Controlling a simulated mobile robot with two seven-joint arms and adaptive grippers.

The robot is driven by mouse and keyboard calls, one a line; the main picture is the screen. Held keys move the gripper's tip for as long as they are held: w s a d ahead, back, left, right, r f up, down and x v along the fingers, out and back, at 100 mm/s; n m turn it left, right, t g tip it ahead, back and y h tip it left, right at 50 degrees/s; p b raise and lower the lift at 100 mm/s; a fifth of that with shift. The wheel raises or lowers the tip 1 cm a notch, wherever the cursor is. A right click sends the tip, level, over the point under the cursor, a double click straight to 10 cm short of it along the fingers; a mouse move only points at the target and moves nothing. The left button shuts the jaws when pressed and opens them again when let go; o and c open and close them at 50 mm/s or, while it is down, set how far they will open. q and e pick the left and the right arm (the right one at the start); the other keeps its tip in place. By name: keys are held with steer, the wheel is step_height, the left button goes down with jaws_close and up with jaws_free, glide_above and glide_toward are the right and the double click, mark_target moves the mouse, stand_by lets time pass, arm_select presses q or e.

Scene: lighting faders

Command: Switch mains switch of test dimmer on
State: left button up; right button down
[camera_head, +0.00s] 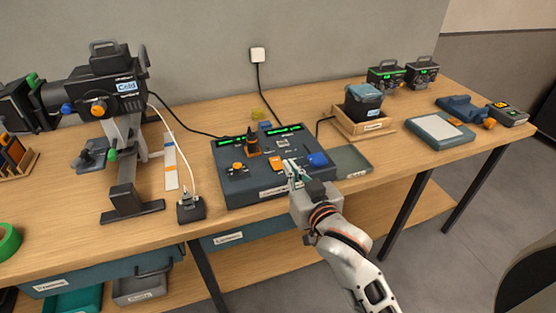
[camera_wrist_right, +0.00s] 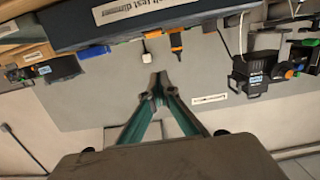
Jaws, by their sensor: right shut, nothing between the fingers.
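The test dimmer (camera_head: 232,190) is a dark blue-grey console at the middle of the bench, with green lit displays along its back. Its label "test dimmer" shows at the top of the right wrist view, on the console's edge (camera_wrist_right: 75,30). An orange control (camera_head: 276,163), an orange knob (camera_head: 238,168) and a blue part (camera_head: 317,159) sit on its top. I cannot tell which control is the mains switch or its position. My right gripper (camera_head: 290,165) is shut and empty over the console's front right part, hiding some of it. Its closed fingertips also show in the wrist view (camera_wrist_right: 158,84).
A spotlight (camera_head: 95,92) on a stand is at the left, with a small black box (camera_head: 190,208) before it. A grey tray (camera_head: 352,162) and a wooden stand (camera_head: 362,126) with a dark blue-topped unit lie right of the console. A cable runs to a wall socket (camera_head: 258,55).

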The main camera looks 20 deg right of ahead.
glide_above(278, 165)
steer(key=shift+s+f, duration=0.1)
steer(key=shift+f, duration=0.4)
step_height(278, 165, down, 3)
steer(key=shift+r, duration=0.1)
steer(key=shift+f, duration=0.7)
